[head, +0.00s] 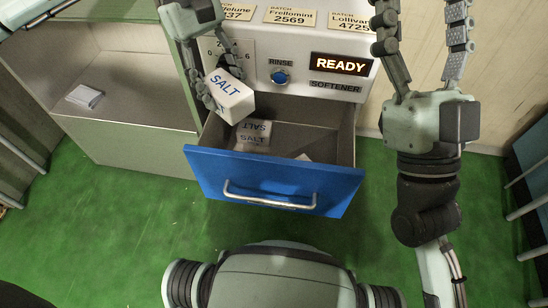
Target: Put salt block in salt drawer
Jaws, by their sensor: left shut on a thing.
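A white salt block (232,98) with blue SALT lettering is held in my left gripper (209,92), above the back left part of the open drawer. My left gripper is shut on it. The salt drawer, with a blue front (275,180) and a silver handle, is pulled out.
The white machine (358,88) stands behind the drawer, with a RINSE knob (279,78), a READY display (341,64) and batch labels on top. An open grey cabinet (130,95) at left holds a small white item (84,96). Blue shelving (530,180) stands at far right. Green floor is clear in front.

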